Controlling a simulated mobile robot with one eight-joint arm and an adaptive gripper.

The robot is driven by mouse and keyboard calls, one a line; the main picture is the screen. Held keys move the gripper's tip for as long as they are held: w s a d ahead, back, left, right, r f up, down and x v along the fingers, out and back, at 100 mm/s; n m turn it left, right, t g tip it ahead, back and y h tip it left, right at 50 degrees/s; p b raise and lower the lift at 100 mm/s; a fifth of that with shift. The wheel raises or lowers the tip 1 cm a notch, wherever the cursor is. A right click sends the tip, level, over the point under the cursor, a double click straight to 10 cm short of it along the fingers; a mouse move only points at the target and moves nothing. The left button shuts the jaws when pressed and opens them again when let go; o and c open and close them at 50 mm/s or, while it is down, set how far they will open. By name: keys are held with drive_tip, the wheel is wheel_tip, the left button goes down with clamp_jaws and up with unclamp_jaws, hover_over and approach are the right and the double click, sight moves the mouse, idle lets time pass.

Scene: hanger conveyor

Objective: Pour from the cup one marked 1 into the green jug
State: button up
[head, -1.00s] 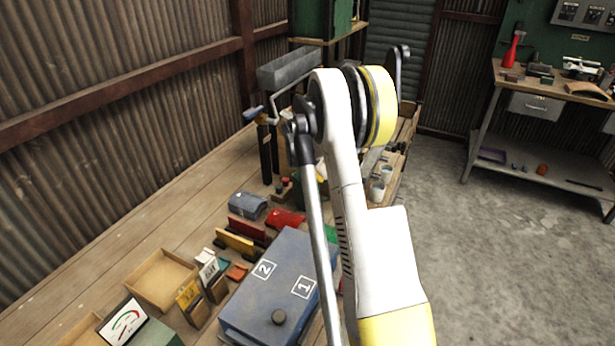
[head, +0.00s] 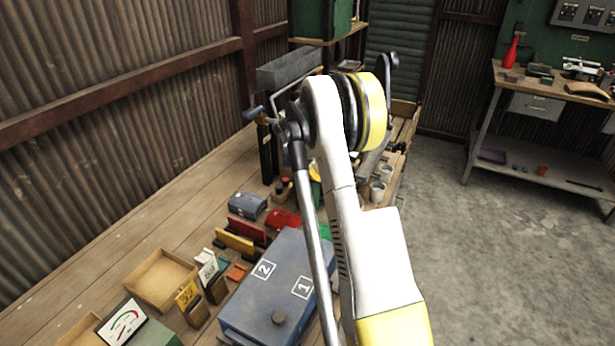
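Two small pale cups stand toward the far right side of the bench: a nearer cup (head: 377,191) and a farther cup (head: 386,173). No number can be read on either at this size. A green thing (head: 325,232) shows beside my arm, mostly hidden by it; I cannot tell whether it is the green jug. My white and yellow arm crosses the middle of the view and covers part of the bench. My gripper is not visible.
A blue-grey box (head: 262,300) marked 1 and 2 lies on the near bench. Bare planks lie along the left wall.

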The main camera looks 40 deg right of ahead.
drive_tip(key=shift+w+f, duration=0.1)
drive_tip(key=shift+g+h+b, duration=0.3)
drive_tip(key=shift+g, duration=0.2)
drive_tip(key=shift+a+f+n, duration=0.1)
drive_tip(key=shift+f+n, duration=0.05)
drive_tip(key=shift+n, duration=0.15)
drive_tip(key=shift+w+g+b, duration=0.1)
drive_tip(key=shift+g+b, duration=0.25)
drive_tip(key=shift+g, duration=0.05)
